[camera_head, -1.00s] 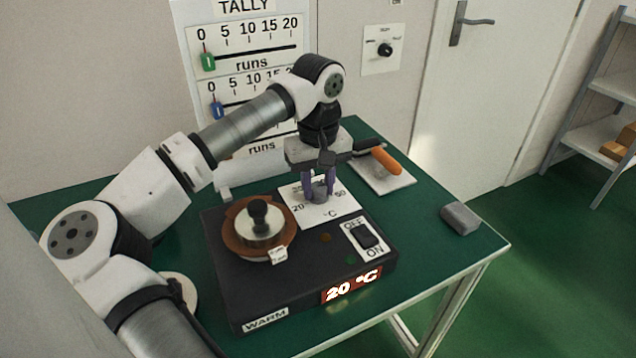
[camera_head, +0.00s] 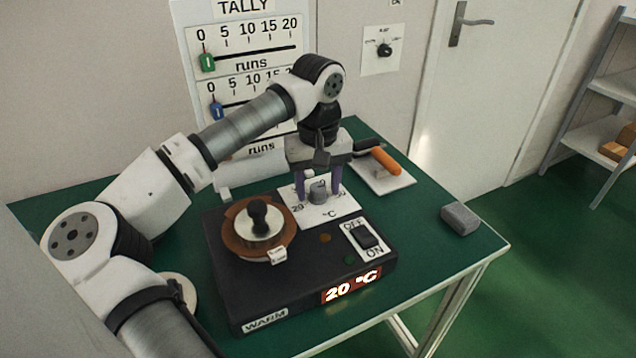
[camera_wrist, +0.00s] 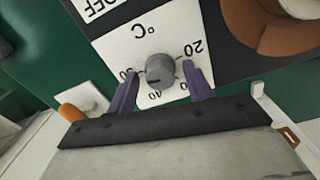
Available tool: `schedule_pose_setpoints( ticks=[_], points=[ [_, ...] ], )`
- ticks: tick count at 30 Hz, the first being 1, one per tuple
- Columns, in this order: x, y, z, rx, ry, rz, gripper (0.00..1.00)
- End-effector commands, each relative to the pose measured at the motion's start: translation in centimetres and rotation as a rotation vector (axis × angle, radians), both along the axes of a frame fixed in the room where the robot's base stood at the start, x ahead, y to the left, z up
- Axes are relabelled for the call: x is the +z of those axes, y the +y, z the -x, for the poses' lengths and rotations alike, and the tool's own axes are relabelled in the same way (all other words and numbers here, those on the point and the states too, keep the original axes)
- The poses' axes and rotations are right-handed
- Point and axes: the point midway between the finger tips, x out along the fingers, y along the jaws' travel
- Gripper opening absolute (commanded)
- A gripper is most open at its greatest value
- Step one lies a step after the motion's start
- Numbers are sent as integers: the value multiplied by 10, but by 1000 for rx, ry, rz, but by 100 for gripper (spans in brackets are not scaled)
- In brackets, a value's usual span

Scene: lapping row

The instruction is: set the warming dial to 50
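The warming dial (camera_head: 318,192) is a grey round knob on a white scale plate (camera_head: 335,209) at the back right of the black warmer (camera_head: 225,285). It also shows in the wrist view (camera_wrist: 160,70), with the plate's numbers upside down around it. I cannot tell for sure where its pointer stands. The red display (camera_head: 351,287) reads 20 °C. My gripper (camera_head: 318,186) is above the plate with its purple fingers apart, one on each side of the dial. In the wrist view, gaps show between the fingers and the knob. The gripper is open and empty.
A copper-coloured dish with a black-knobbed piece (camera_head: 258,218) sits on the warmer's left. An OFF/ON switch (camera_head: 365,236) is at its right. An orange-handled tool (camera_head: 385,160) lies behind, and a grey block (camera_head: 460,218) is on the green table's right.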

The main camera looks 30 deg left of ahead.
Motion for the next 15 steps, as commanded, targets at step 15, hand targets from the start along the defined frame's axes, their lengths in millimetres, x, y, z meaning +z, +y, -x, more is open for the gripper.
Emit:
schedule_pose_setpoints(
  ticks=[15],
  points=[
    [45,1,0,3,-1,-3,51]
  ],
)
